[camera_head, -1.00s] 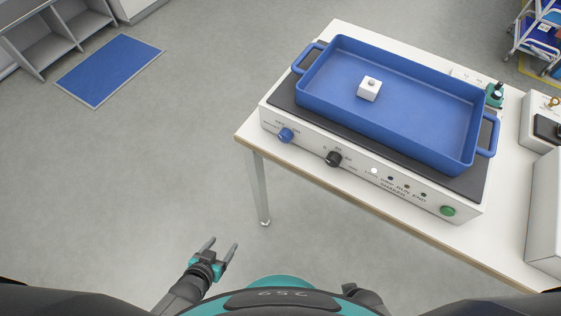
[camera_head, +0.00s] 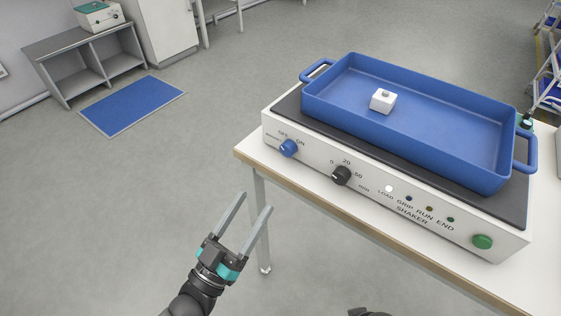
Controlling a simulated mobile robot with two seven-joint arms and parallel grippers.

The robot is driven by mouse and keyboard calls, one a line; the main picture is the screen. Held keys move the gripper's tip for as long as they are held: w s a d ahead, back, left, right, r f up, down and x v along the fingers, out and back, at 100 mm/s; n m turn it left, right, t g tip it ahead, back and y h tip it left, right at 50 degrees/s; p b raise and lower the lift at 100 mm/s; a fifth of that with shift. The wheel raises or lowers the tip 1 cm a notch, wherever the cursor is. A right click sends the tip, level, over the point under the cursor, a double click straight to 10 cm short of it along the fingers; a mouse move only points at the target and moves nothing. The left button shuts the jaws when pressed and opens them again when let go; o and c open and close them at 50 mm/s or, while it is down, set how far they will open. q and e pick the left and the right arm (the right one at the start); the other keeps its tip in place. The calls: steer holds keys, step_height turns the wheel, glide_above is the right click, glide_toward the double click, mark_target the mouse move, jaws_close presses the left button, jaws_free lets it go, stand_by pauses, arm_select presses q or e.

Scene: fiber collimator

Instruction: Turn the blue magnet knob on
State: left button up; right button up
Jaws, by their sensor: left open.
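The blue magnet knob (camera_head: 288,148) is on the left end of the shaker's white front panel, below the OFF and ON labels. The white shaker (camera_head: 450,215) stands on the table. My left gripper (camera_head: 244,208) is open and empty, in front of the table's left corner. It is below and to the left of the blue knob and apart from it. Only a small dark part at the bottom edge may belong to my right arm; its gripper does not show.
A black dial (camera_head: 341,175) and a green button (camera_head: 482,241) are on the same panel. A blue tray (camera_head: 440,125) holding a small white block (camera_head: 383,101) sits on the shaker. The table edge (camera_head: 380,238) runs below the panel.

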mark_target(285, 152)
arm_select(q)
steer(key=b+x, duration=0.1)
steer(key=x, duration=0.9)
steer(key=shift+w+d+b, duration=0.1)
steer(key=shift+b, duration=0.3)
steer(key=shift+x, duration=0.85)
arm_select(e)
steer(key=shift+t, duration=0.4)
steer(key=r, duration=0.1)
steer(key=w+r, duration=0.2)
steer(key=r, duration=0.1)
steer(key=shift+a, duration=0.15)
arm_select(q)
jaws_close()
